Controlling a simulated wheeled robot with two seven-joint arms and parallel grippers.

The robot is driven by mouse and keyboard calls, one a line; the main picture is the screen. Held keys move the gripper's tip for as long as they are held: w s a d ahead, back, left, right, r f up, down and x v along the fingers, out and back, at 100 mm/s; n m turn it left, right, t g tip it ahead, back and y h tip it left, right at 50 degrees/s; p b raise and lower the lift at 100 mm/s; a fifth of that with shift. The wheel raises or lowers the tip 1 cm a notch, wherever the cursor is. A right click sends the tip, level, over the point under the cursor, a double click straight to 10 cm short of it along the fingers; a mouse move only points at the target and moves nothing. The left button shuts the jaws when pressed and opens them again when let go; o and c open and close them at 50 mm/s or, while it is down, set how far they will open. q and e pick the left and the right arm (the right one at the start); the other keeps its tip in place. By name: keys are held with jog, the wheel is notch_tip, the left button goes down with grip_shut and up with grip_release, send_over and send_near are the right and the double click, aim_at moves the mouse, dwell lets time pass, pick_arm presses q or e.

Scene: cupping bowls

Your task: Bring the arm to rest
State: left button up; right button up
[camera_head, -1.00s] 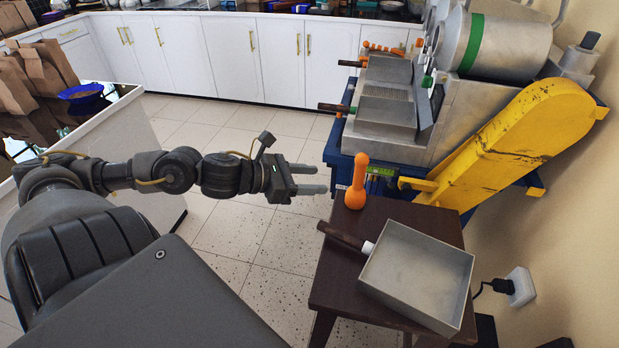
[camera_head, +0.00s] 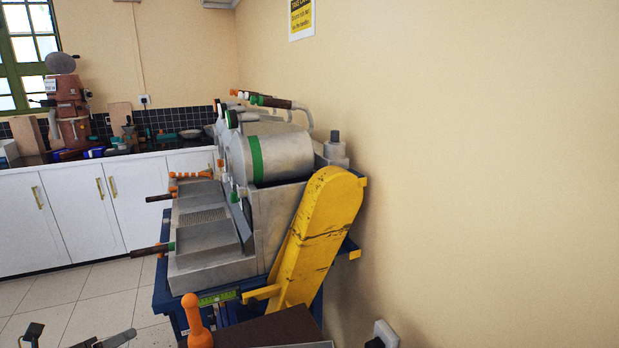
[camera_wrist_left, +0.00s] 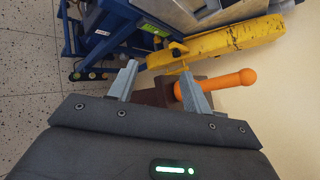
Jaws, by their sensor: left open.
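My left gripper (camera_head: 104,340) shows only partly, at the bottom left edge of the head view. In the left wrist view its two fingers (camera_wrist_left: 158,85) stand apart with nothing held between them. The rest of the left arm is out of the head view.
A metal roaster (camera_head: 270,155) with a yellow chute (camera_head: 318,240) stands on a blue frame (camera_head: 160,290) beside the beige wall. White cabinets (camera_head: 80,215) run along the back. Tiled floor (camera_head: 80,295) is clear at the left.

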pick_arm(q)
jog(key=s+a+f+n+g+y, duration=0.15)
jog(key=a+f+n+y, duration=0.35)
jog(key=a+f+n, duration=1)
jog(key=s+a+f+n+g+y, duration=0.1)
jog(key=s+f+n, duration=0.2)
jog(key=s+f, duration=0.35)
jog(key=s+a+f+n+g+y, duration=0.15)
jog(key=s+f, duration=0.25)
jog(key=f, duration=0.6)
jog(key=s+a+f+n+g, duration=0.1)
jog(key=s+a+f+n, duration=0.1)
jog(key=s+f+n, duration=0.45)
jog(key=s+d+f+n+g, duration=0.1)
jog(key=s+d+f+g, duration=0.1)
jog(key=s+d+f, duration=0.55)
jog(key=s+d+f+n+g, duration=0.1)
jog(key=s+d+f+g, duration=0.3)
jog(key=s+f, duration=0.5)
jog(key=s+d+f+h, duration=0.1)
jog(key=s+d+f, duration=0.2)
jog(key=d, duration=0.7)
jog(key=s+d+f+n+h, duration=0.1)
jog(key=s+d+f+h, duration=0.1)
jog(key=d, duration=0.9)
jog(key=shift+s+d+f+g, duration=0.3)
jog(key=shift+s+f+g, duration=0.1)
jog(key=shift+s+f, duration=0.3)
